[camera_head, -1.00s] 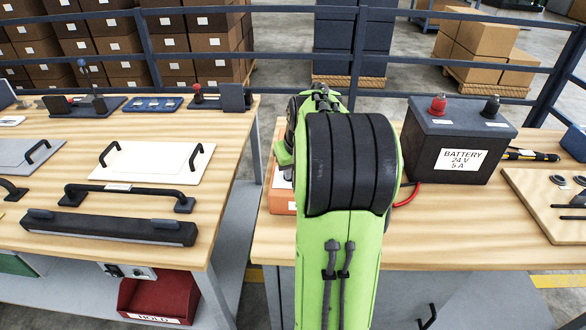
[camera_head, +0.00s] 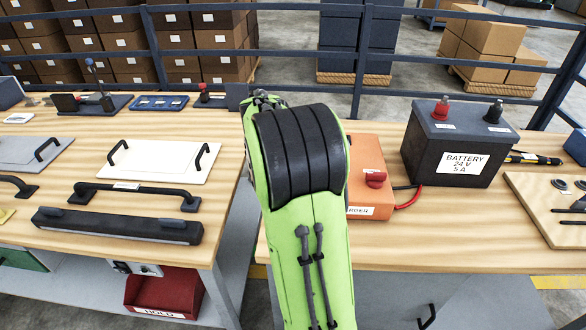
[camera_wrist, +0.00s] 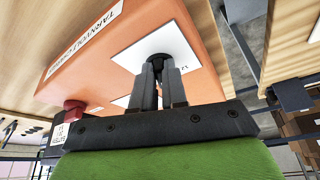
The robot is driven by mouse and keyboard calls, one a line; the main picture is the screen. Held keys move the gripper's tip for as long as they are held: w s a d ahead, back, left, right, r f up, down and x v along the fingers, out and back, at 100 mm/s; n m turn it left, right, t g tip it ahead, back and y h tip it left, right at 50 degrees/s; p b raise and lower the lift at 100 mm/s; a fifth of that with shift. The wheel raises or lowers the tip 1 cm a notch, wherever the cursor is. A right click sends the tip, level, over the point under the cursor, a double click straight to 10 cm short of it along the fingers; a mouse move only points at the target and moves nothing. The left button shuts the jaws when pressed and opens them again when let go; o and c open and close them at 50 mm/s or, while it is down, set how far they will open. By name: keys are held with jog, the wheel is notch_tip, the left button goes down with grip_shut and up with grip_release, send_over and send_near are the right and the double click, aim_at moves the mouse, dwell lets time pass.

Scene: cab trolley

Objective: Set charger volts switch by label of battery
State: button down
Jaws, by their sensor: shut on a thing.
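The dark battery (camera_head: 455,143) stands on the right bench. Its label reads "BATTERY 24 V 5 A". It has a red and a black terminal on top. The orange charger (camera_head: 368,160) lies left of it, partly hidden by my green arm, with a red knob (camera_head: 376,180) on its face. In the wrist view the charger (camera_wrist: 100,50) fills the upper middle. My gripper (camera_wrist: 163,80) is shut on a small black switch knob (camera_wrist: 159,60) on a white plate (camera_wrist: 185,50). The plate's markings are mostly hidden. My gripper is hidden in the head view.
A red cable (camera_head: 408,202) runs between charger and battery. A board with fittings (camera_head: 530,200) lies at the right. The left bench (camera_head: 130,215) holds handles, panels and small fixtures. A gap separates the benches; a railing (camera_head: 300,85) stands behind.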

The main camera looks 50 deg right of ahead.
jog(key=shift+w+m, duration=0.1)
jog(key=shift+m, duration=0.4)
jog(key=shift+g, duration=0.3)
jog(key=c, duration=1.2)
grip_release()
jog(key=shift+o, duration=0.2)
jog(key=p+v, duration=0.6)
jog(key=v, duration=1)
jog(key=shift+a+f, duration=0.15)
